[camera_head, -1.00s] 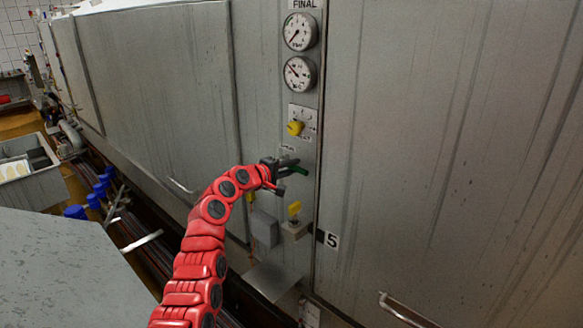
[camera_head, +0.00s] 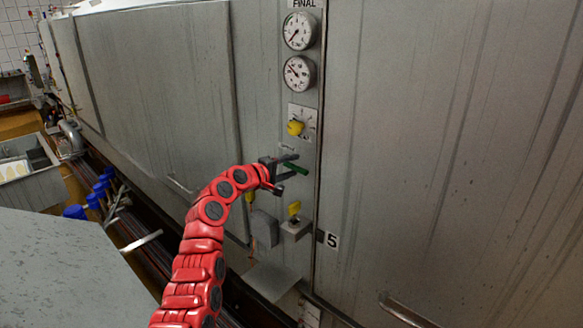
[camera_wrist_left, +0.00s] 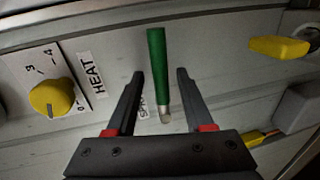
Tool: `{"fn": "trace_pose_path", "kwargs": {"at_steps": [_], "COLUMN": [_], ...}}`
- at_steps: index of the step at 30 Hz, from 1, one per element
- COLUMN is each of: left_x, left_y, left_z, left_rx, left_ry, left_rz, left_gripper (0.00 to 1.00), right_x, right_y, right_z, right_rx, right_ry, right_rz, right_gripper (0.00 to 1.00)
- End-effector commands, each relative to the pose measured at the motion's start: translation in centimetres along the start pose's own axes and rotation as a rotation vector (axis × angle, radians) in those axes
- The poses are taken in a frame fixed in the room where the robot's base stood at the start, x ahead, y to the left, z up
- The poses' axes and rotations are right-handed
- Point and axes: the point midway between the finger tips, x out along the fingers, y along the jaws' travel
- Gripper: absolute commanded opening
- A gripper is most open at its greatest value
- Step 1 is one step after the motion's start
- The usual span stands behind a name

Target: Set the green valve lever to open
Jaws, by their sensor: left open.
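The green valve lever (camera_head: 295,168) sticks out from the grey control panel, below the yellow knob and the two gauges. In the left wrist view the lever (camera_wrist_left: 157,62) is a green handle with a bare metal end. My left gripper (camera_head: 288,165) is open at the lever. In the left wrist view its two dark fingers (camera_wrist_left: 160,75) stand on either side of the lever, with gaps on both sides. I cannot tell the depth between fingers and lever exactly. My right gripper is not in view.
A yellow knob (camera_wrist_left: 52,97) marked HEAT sits beside the lever. Another yellow handle (camera_wrist_left: 278,48) is on its other side, above a grey box in the head view. A grey table top (camera_head: 60,260) fills the lower left. Open floor shows little.

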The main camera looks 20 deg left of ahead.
Motion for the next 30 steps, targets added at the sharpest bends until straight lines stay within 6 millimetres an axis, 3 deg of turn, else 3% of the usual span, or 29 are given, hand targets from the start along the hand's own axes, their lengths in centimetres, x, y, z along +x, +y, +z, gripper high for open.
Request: {"fn": "trace_pose_path", "kwargs": {"at_steps": [11, 24, 30], "left_x": [-5.4, -14.9, -16.5], "left_y": [-0.4, -0.4, -0.2], "left_z": [-0.1, -0.2, 0.0], "left_rx": [0.002, -0.001, -0.001], "left_ry": [0.006, 0.006, 0.002], "left_rz": [0.003, -0.001, -0.002], "left_gripper": [0.52, 0.52, 0.52], "right_x": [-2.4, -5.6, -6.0], "right_y": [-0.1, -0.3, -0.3], "right_z": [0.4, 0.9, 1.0], "right_rx": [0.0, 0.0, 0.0], "right_ry": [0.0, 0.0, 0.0], "right_rz": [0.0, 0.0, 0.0], "right_gripper": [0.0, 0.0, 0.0]}}
